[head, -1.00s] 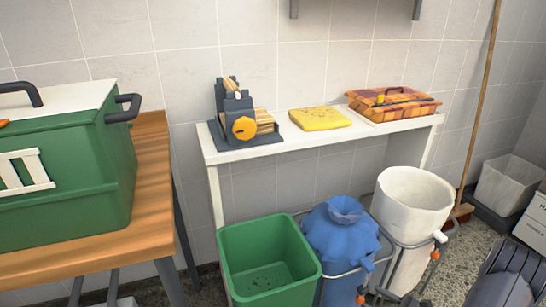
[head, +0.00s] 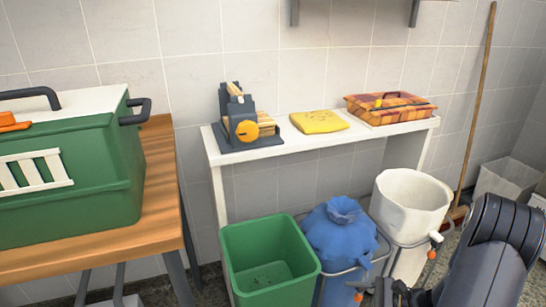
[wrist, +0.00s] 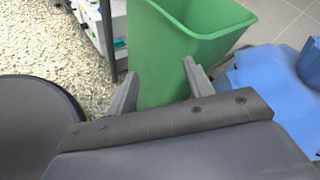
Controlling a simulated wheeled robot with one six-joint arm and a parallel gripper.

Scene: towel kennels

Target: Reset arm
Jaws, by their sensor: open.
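My gripper (wrist: 160,88) is open in the wrist view, its two grey fingers apart with nothing held between them. A green bin (wrist: 190,45) stands beyond the fingertips there. In the head view, my dark arm fills the lower right corner, and the gripper's fingers cannot be made out. The green bin (head: 268,255) stands on the floor below the white shelf, left of my arm. A blue sack (head: 340,235) in a metal frame stands beside the bin, and it also shows at the right of the wrist view (wrist: 270,85).
A white-lined hoop bin (head: 410,205) stands beside my arm. A green kennel (head: 70,170) sits on a wooden table (head: 150,215). A broom leans on the wall.

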